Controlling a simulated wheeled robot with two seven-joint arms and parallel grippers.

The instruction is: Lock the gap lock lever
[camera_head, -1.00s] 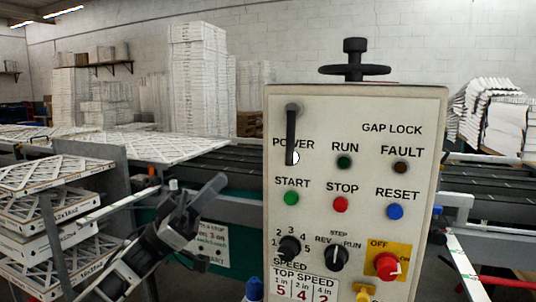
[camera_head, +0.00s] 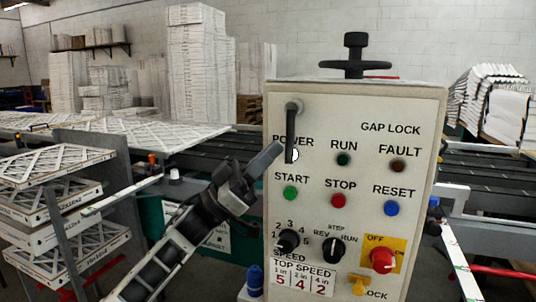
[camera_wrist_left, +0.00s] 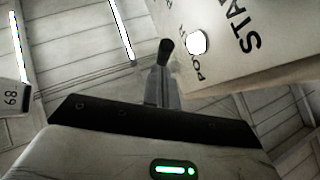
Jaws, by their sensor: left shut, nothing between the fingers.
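The gap lock lever (camera_head: 290,135) is a black bar at the upper left of the beige control panel (camera_head: 350,112). It hangs straight down from its pivot, its lower end beside the white POWER lamp (camera_head: 295,155). "GAP LOCK" is printed farther right. My left gripper (camera_head: 277,149) is shut and empty, its fingertips just left of the lever's lower part; I cannot tell whether they touch it. In the left wrist view the gripper (camera_wrist_left: 163,68) points up beside the panel (camera_wrist_left: 240,60). A dark tip there could be finger or lever. My right gripper is not in view.
Buttons and knobs fill the panel below the lever, including a red knob (camera_head: 382,260) on a yellow plate. A black handwheel (camera_head: 355,65) stands on top. Filter stacks (camera_head: 55,205) and a metal post (camera_head: 75,200) stand left of my arm. A conveyor runs behind.

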